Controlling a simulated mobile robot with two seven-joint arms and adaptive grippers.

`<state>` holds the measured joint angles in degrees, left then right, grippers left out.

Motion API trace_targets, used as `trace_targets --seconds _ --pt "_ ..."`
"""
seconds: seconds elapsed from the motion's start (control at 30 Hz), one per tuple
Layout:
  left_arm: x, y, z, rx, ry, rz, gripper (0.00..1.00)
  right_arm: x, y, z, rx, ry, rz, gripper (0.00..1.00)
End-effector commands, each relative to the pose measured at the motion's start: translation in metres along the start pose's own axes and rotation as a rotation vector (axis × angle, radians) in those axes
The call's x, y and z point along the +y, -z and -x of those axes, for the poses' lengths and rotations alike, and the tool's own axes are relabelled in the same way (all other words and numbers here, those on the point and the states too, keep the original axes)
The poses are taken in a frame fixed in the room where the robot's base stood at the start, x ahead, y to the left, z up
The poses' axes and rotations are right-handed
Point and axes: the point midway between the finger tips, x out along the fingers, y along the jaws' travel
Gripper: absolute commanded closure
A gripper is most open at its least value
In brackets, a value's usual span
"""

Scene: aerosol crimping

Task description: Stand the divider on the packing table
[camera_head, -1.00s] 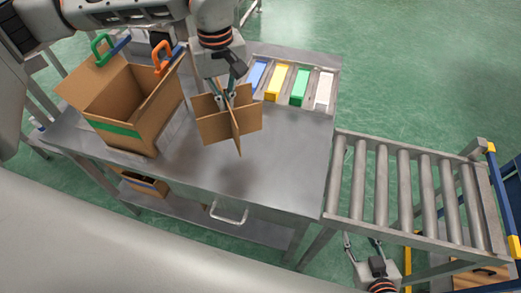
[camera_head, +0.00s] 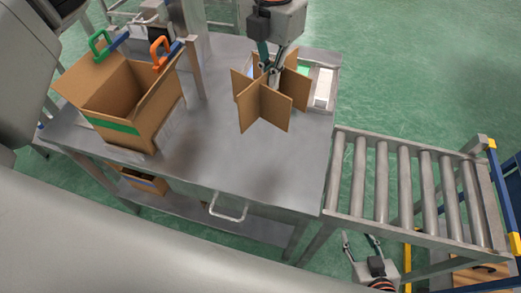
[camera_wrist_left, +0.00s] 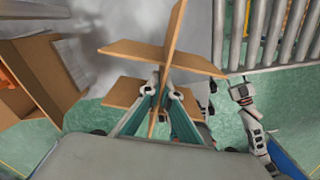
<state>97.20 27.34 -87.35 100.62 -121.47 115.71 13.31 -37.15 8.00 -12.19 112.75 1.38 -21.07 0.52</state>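The divider (camera_head: 275,106), crossed brown cardboard panels, is held roughly upright over the right part of the packing table (camera_head: 230,180). It appears to be above the tabletop, though its lower edge is hard to judge. My left gripper (camera_head: 268,68) comes from above and is shut on the divider's upper middle. In the left wrist view both fingertips (camera_wrist_left: 161,92) pinch a panel of the divider (camera_wrist_left: 133,50) near the crossing. My right gripper (camera_head: 359,237) is empty beside the table's front right, below the roller conveyor, with its fingers apart.
An open carton (camera_head: 120,110) with a green stripe stands on the table's left; green and orange clamps (camera_head: 160,54) sit on its flaps. A tray of coloured items (camera_head: 322,90) lies behind the divider. The roller conveyor (camera_head: 405,185) adjoins the right side. The front middle tabletop is clear.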

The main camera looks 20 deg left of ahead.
Motion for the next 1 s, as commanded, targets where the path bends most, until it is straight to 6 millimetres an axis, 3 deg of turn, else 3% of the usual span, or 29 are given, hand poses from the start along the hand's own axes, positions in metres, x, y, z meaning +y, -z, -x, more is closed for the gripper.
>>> trace_targets --seconds 0.2,0.4,1.0 --pt "-0.014 -0.005 0.01 0.0 0.0 0.292 1.0 0.0 -0.003 -0.001 -0.004 0.0 0.001 0.6" --pt "-0.018 -0.006 0.004 0.004 -0.001 0.384 1.0 0.0 -0.006 -0.001 -0.009 0.001 0.001 0.6" --pt "-0.018 -0.005 -0.128 0.005 0.0 0.387 1.0 0.002 0.005 0.004 -0.001 -0.001 0.001 0.6"
